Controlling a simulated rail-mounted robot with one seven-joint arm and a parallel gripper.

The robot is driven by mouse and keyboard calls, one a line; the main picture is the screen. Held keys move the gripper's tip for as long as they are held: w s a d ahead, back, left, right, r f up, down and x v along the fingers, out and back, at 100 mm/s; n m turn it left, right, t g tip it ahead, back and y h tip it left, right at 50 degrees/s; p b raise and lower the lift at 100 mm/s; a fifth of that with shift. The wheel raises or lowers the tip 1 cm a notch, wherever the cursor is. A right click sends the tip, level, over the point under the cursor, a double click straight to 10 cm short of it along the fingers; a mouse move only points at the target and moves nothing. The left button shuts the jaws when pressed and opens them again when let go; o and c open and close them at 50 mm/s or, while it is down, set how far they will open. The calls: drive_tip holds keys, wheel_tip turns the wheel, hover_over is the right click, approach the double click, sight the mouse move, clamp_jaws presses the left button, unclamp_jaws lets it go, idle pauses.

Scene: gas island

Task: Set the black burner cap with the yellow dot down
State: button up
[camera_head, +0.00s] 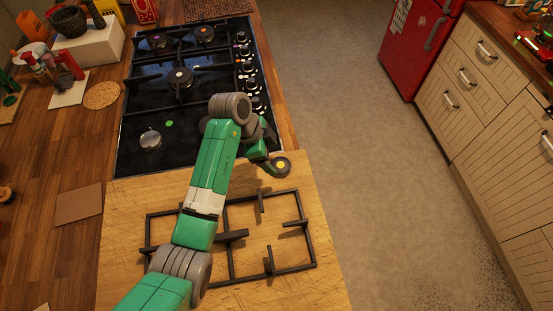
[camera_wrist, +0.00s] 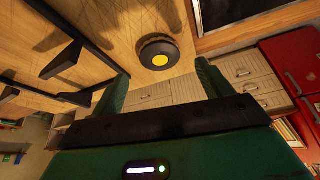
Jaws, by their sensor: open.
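The black burner cap with the yellow dot (camera_head: 281,166) is at the right edge of the wooden board, by the hob's near right corner. In the wrist view the cap (camera_wrist: 159,51) shows its yellow dot and appears to rest flat on the board. My gripper (camera_head: 270,164) is right beside it. In the wrist view my gripper (camera_wrist: 160,85) is open, one finger on each side, with the cap just beyond the fingertips and apart from them. Any contact under the cap is hidden.
A black pan grate (camera_head: 283,270) lies on the wooden board (camera_head: 125,240) close to the cap. The black hob (camera_head: 205,130) has several burners, one bare at the near left (camera_head: 150,139), and a row of knobs along its right side. Open floor (camera_head: 370,180) lies right of the counter.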

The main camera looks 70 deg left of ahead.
drive_tip(key=v, duration=0.7)
drive_tip(key=shift+r, duration=0.25)
drive_tip(key=shift+s, duration=0.1)
drive_tip(key=w+d+r+n+t+y, duration=0.1)
drive_tip(key=w+d+r+t+y, duration=0.1)
drive_tip(key=w+d+r, duration=0.45)
drive_tip(key=w+d+r+t+y, duration=0.2)
drive_tip(key=w+d+r+t, duration=0.15)
drive_tip(key=w+r, duration=0.6)
drive_tip(key=w+d+r+n+t+y, duration=0.1)
drive_tip(key=w+d+r+t, duration=0.55)
drive_tip(key=d+r, duration=0.65)
drive_tip(key=s+d+r+n+t+h, duration=0.1)
drive_tip(key=s+d+r+t, duration=0.3)
drive_tip(key=d+r, duration=0.6)
drive_tip(key=s+d+r+n+t+h, duration=0.1)
drive_tip(key=s+d+r+t+h, duration=0.1)
drive_tip(key=s+d+r+t, duration=0.2)
drive_tip(key=s+d+r, duration=0.3)
drive_tip(key=d+r, duration=0.3)
drive_tip(key=d, duration=0.2)
drive_tip(key=shift+r+t, duration=0.2)
drive_tip(key=shift+t, duration=0.1)
